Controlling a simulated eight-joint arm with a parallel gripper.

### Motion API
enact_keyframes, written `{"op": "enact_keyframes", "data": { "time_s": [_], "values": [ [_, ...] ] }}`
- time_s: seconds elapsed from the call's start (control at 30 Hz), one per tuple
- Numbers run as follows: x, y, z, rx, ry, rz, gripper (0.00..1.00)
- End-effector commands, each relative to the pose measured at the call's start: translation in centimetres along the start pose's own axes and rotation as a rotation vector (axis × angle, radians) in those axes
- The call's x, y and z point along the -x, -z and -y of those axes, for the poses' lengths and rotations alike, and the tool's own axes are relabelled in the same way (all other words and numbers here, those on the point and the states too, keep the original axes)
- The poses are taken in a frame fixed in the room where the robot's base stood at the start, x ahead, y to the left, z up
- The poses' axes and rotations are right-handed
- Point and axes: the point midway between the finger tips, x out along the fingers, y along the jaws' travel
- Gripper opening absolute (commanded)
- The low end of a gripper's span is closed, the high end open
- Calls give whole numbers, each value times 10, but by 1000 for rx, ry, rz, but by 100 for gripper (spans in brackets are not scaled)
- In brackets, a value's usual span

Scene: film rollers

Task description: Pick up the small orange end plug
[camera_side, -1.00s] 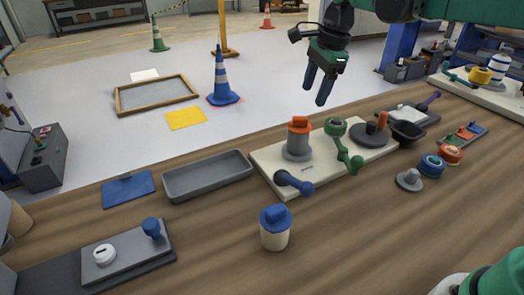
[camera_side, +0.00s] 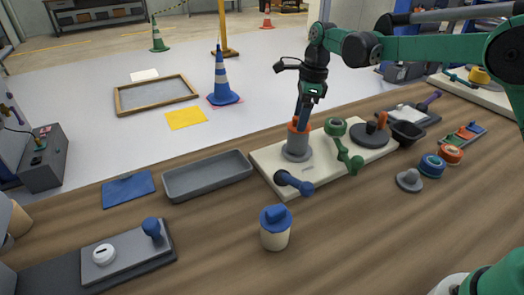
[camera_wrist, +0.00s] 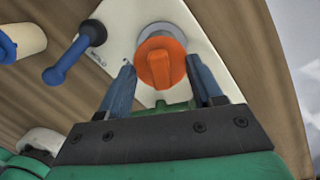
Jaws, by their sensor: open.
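The small orange end plug (camera_wrist: 160,64) sits on top of an upright grey roller (camera_side: 297,146) on the cream board (camera_side: 265,156). My gripper (camera_wrist: 158,75) is open, with one blue finger on each side of the plug in the wrist view. I cannot tell whether the fingers touch it. In the side view my gripper (camera_side: 301,125) points down right at the top of the roller, and its fingers hide most of the plug there.
A green crank piece (camera_side: 343,147) and a dark disc (camera_side: 370,135) stand to the right on the board. A blue handle (camera_side: 293,182) lies at the board's front. A blue-capped cream cylinder (camera_side: 275,228) stands in front, and an empty grey tray (camera_side: 207,177) lies to the left.

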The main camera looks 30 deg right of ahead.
Motion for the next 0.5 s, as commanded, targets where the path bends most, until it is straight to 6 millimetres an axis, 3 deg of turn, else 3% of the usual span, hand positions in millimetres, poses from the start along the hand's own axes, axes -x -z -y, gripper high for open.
{"op": "enact_keyframes", "data": {
  "time_s": [0.03,0.23,0.5],
  "values": [
    [0,0,0,0,0,0,56],
    [0,0,0,0,0,0,0],
    [0,0,0,1,0,0,0]
  ]
}}
